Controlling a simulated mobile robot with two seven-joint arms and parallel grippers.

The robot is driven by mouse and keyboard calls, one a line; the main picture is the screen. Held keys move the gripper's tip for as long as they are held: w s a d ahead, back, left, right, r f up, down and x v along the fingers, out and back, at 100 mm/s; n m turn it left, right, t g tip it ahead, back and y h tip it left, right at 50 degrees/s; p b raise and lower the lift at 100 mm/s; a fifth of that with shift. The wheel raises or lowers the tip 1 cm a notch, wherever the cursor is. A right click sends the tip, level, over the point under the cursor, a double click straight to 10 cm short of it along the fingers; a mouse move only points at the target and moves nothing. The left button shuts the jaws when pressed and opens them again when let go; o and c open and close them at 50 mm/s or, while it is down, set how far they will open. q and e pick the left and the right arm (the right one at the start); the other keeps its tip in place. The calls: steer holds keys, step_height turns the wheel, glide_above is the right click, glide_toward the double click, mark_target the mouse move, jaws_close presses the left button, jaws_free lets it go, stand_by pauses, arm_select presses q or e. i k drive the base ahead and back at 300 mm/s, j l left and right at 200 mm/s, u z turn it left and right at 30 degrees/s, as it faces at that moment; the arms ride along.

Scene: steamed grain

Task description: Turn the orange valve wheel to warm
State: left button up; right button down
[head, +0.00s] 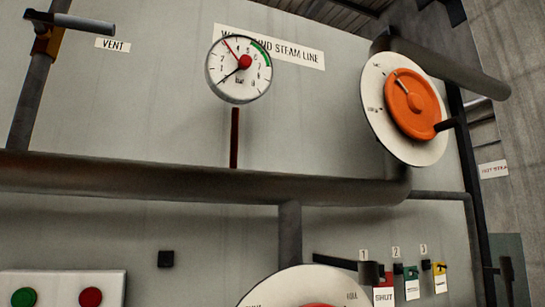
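An orange valve wheel (403,108) sits on a round white dial plate (378,122) at the upper right of the head view. A pale pointer mark shows near the top left of the wheel, and a dark handle (447,125) sticks out at its right side. The small lettering on the plate is too small to read. A second white dial plate (262,293) with an orange-red part (318,304) is cut off by the bottom edge. Neither of my grippers is in view.
A round gauge (228,88) with a red and a black needle hangs left of the wheel. A thick dark pipe (200,182) crosses the panel. Tags (383,299) hang below numbers 1 to 3. Green (22,297) and red (90,297) buttons are lower left.

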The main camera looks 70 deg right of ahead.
mark_target(412, 103)
steer(key=z, duration=3.3)
steer(key=i+j+u, duration=0.1)
steer(key=u, duration=0.25)
steer(key=i+j, duration=0.05)
steer(key=j, duration=0.05)
